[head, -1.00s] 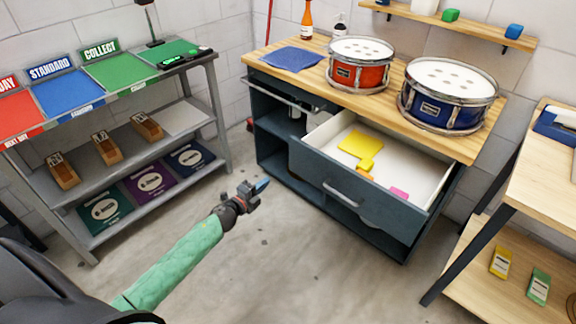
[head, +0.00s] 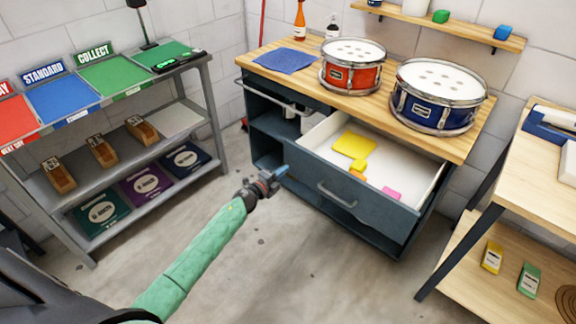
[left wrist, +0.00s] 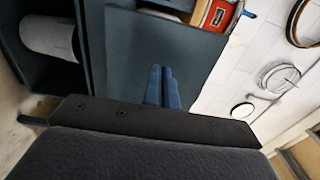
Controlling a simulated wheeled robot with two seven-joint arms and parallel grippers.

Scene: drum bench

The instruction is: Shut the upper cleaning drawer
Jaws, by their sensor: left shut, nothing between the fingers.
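The upper cleaning drawer (head: 359,198) is pulled out of the dark blue bench, with a white inside and a metal bar handle (head: 337,195) on its front. It holds a yellow cloth (head: 355,145), small yellow and orange pieces (head: 358,168) and a pink piece (head: 391,193). My left gripper (head: 281,172) is shut and empty at the left end of the drawer front. In the left wrist view, its blue fingers (left wrist: 163,88) are together before a dark blue panel (left wrist: 145,45). I cannot tell whether they touch it. My right gripper is not in view.
A red drum (head: 350,75) and a blue drum (head: 435,105) stand on the bench top (head: 325,100). Open shelving (head: 275,130) lies left of the drawer. A grey rack (head: 222,160) stands left and a wooden table (head: 540,185) right. The floor in front is clear.

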